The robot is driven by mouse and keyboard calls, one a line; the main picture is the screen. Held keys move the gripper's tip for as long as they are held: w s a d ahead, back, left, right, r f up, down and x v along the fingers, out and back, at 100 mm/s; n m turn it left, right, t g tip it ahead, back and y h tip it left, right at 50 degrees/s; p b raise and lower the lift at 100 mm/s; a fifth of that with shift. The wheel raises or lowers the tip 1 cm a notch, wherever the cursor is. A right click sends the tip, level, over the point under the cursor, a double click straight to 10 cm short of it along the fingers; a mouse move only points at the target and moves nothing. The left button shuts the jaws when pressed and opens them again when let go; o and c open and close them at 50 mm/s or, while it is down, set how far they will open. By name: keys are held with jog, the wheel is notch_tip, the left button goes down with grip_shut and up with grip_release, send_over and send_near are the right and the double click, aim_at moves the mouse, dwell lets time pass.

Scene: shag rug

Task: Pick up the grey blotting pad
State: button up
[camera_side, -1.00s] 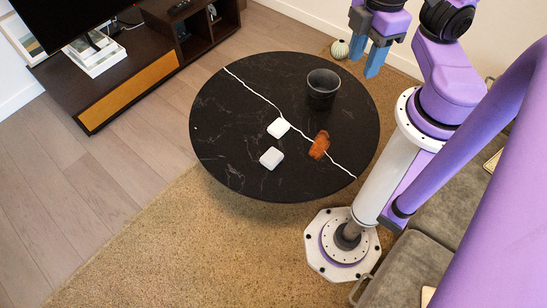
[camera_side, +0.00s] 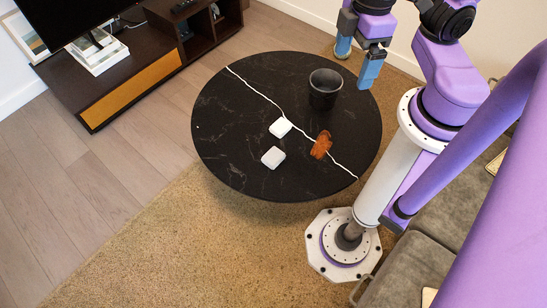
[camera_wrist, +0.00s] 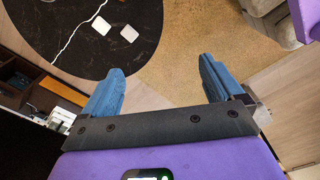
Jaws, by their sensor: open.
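I make out no clearly grey pad. Two small white, rounded blocks lie apart on the round black table (camera_side: 230,150): an upper one (camera_side: 280,128) and a lower one (camera_side: 273,157). In the wrist view they show near the top, a left block (camera_wrist: 101,25) and a right block (camera_wrist: 129,33); which matches which I cannot tell. My gripper (camera_side: 356,66) is open and empty, raised near the table's far right edge, away from both blocks. Its two blue fingers stand wide apart in the wrist view (camera_wrist: 160,68).
A dark cup (camera_side: 325,89) stands on the table between my gripper and the blocks. A reddish-brown item (camera_side: 321,145) lies right of the blocks, by the white vein. The table's left part is bare.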

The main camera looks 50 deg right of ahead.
jog(key=w+a+f+m, duration=0.5)
jog(key=w+f+m, duration=0.3)
jog(key=w, duration=0.4)
jog(key=m, duration=2.1)
send_over(274, 154)
notch_tip(274, 154, down, 32)
jog(key=shift+s+f, duration=0.15)
jog(key=shift+f, duration=8.15)
jog(key=c, duration=1)
